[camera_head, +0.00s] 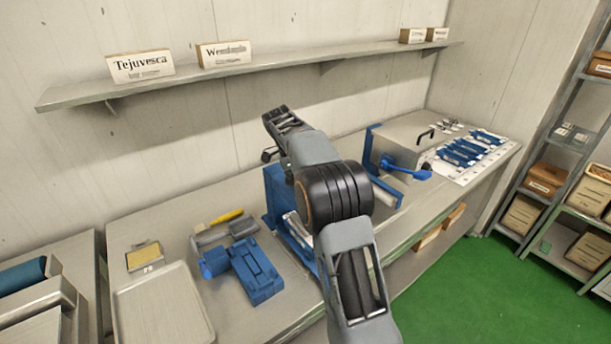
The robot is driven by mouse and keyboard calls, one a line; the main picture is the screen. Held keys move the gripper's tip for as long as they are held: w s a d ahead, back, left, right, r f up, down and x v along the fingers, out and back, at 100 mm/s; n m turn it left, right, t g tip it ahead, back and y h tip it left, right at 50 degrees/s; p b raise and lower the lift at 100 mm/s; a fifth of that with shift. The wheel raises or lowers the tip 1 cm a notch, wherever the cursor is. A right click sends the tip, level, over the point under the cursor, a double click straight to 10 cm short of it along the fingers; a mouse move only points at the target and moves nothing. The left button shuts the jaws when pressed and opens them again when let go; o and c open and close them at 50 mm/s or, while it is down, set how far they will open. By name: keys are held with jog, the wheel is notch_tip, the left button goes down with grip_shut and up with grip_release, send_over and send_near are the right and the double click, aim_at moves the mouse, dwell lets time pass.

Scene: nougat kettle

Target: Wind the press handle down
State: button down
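A blue upright frame (276,196) stands on the bench behind my arm, with a pale metal part at its foot; my arm hides much of it. To its right is a grey box-shaped machine (398,146) with a black grip on top and a blue lever (408,172) sticking out at its front. I cannot tell for sure which of these carries the press handle. My arm rises through the middle of the picture. A small dark part at its far end, perhaps my gripper (269,154), shows above the blue frame; its fingers are not clear. I see no contact with a handle.
The bench holds a blue clamp-like device (245,270), a yellow-handled tool (227,217), a small yellow-topped block (143,257) and an empty tray (163,308). Several blue pieces (462,152) lie on a white sheet at right. A wall shelf (250,71) runs above. Green floor (460,290) is clear.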

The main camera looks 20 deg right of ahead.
dwell(0.4)
jog(key=shift+r, duration=0.1)
jog(key=c, duration=1)
grip_release()
jog(key=shift+o, duration=0.2)
jog(key=shift+a+r+p, duration=0.15)
jog(key=shift+r+p, duration=0.25)
jog(key=shift+p, duration=0.1)
jog(key=p+v, duration=0.2)
jog(key=v, duration=1)
jog(key=shift+w+r+p, duration=0.25)
jog(key=shift+r+p, duration=0.1)
jog(key=shift+p, duration=0.05)
